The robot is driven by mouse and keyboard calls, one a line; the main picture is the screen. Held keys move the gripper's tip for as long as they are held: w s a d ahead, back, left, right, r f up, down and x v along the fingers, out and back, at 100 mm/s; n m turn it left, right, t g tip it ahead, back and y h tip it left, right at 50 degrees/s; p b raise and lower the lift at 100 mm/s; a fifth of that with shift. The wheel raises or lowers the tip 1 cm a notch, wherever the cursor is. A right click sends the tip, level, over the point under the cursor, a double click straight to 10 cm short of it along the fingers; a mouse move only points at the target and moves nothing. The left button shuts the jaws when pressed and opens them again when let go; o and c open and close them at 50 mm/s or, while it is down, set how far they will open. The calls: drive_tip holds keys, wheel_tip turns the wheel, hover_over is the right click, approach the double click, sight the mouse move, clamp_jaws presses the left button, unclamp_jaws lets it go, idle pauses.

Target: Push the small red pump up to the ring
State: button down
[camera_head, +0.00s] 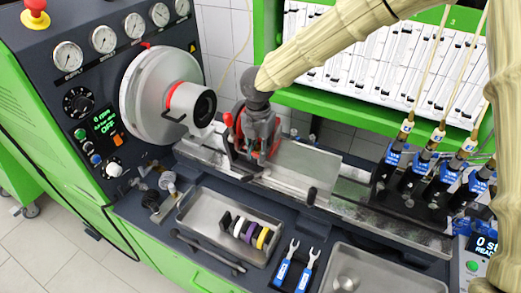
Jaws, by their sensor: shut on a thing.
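The small red pump (276,148) sits on the metal bed of the testbench, left of its middle. My gripper (254,150) comes down on it from above, with its dark fingers shut around it. The fingers and wrist hide most of the pump, and only red parts show beside them. The ring (173,92) is a red band around the silver hub on the big round drive plate, to the left of the pump. A gap shows between my gripper and the black-mouthed end of the hub.
A metal tray (192,212) with several coloured discs lies in front of the bed. Two blue-handled wrenches (282,272) lie right of it. Several injectors (425,160) stand at the right. The bed right of the pump (310,165) looks clear.

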drive_tip(key=shift+a+r, duration=0.1)
drive_tip(key=c, duration=1.1)
unclamp_jaws()
drive_tip(key=shift+a, duration=0.1)
drive_tip(key=shift+c, duration=0.2)
drive_tip(key=shift+r, duration=0.15)
wheel_tip(320, 180, up, 12)
drive_tip(key=shift+f, duration=0.2)
